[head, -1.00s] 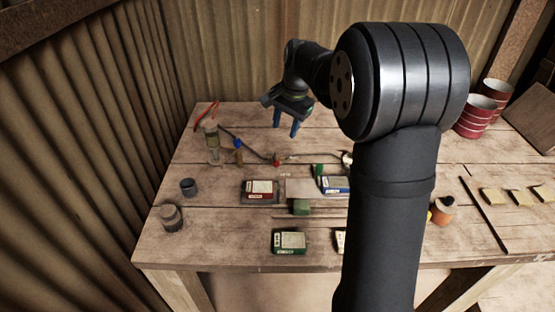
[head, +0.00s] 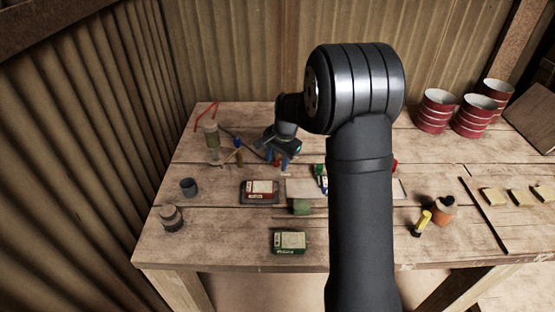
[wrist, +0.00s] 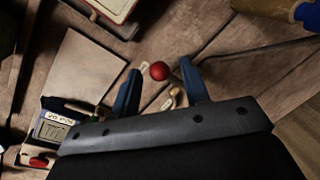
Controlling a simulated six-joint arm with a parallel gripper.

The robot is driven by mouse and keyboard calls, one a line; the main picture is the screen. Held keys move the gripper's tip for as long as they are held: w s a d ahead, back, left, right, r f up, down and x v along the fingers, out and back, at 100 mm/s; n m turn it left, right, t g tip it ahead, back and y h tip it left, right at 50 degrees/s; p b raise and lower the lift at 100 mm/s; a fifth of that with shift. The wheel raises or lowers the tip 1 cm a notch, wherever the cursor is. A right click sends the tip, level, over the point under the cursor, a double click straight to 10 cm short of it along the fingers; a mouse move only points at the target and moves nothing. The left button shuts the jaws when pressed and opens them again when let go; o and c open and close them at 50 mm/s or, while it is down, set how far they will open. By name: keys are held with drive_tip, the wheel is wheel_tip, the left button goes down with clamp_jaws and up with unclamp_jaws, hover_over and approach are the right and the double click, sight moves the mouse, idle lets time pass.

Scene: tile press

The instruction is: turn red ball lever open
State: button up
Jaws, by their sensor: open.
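The red ball (wrist: 159,70) of the lever shows in the wrist view, between the tips of my gripper (wrist: 160,69). The two blue fingers are apart, one on each side of the ball, with a visible gap to it. Small pale tags (wrist: 172,98) lie close to the ball. In the head view my gripper (head: 278,157) is low over the back middle of the table, and a bit of red (head: 277,162) shows between its fingers. The lever's arm and pivot cannot be made out. I cannot tell the height of the fingertips relative to the ball.
A red-and-white labelled box (head: 260,191) and a green block (head: 301,207) lie in front of my gripper. A blue-topped post (head: 238,147) and a pale cylinder (head: 211,134) stand to its left. A green box (head: 289,242) lies near the front edge. Red cans (head: 436,110) stand back right.

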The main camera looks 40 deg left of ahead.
clamp_jaws()
